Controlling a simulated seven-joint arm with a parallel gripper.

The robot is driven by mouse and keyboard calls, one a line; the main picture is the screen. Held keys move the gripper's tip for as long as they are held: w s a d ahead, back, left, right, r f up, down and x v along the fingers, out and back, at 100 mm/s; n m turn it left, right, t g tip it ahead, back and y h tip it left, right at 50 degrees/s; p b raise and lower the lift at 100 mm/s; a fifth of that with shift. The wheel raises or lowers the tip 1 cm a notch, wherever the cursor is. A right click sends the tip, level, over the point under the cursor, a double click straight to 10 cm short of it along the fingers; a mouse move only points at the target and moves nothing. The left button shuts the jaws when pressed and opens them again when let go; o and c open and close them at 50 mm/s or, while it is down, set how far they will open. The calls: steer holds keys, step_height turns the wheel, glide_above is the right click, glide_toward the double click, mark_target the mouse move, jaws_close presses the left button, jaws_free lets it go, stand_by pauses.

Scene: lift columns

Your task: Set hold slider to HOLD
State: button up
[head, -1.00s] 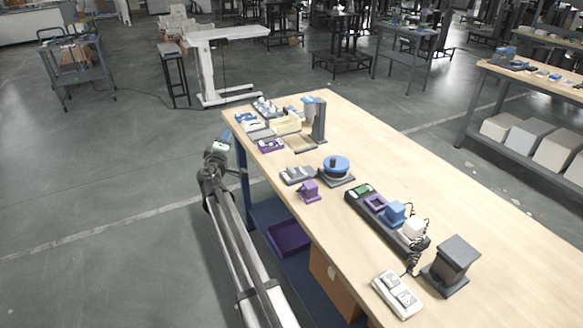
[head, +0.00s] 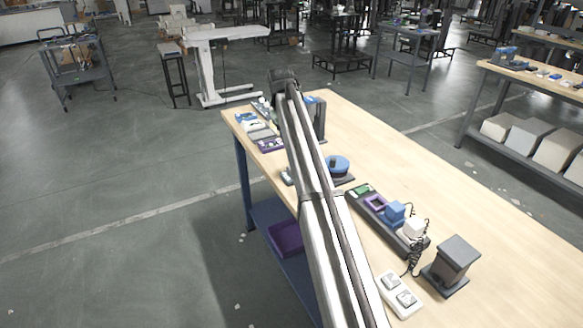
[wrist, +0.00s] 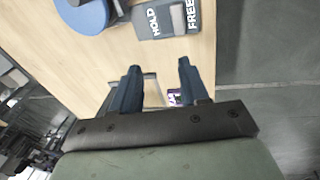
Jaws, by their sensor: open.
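The hold slider's slate-grey panel (wrist: 154,28), lettered HOLD on the left and FREE on the right, lies at the top of the wrist view, partly cut off. A lighter grey block (wrist: 178,18) sits between the words, closer to FREE; its exact setting is unclear. In the head view my arm hides most of what seems to be this panel, leaving a grey edge (head: 287,177). My gripper (wrist: 158,66) is open and empty, its two dark fingers apart below the panel in the picture and not visibly touching it. The head view does not show the fingers clearly.
A blue disc (wrist: 82,14) on a dark base is left of the panel; it also shows in the head view (head: 338,164). A dark strip with blue and white plugs (head: 396,214), a dark block (head: 456,258) and a white switch box (head: 401,295) stand nearer. The table's right side is clear.

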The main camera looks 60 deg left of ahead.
steer(key=f, duration=0.3)
steer(key=d+f+g, duration=0.1)
steer(key=f, duration=0.3)
steer(key=s+f+g, duration=0.1)
steer(key=f, duration=0.3)
steer(key=shift+d+f+n+h, duration=0.15)
steer(key=shift+d+n+h, duration=0.2)
steer(key=shift+n+h, duration=0.05)
jaws_close()
stand_by(0.4)
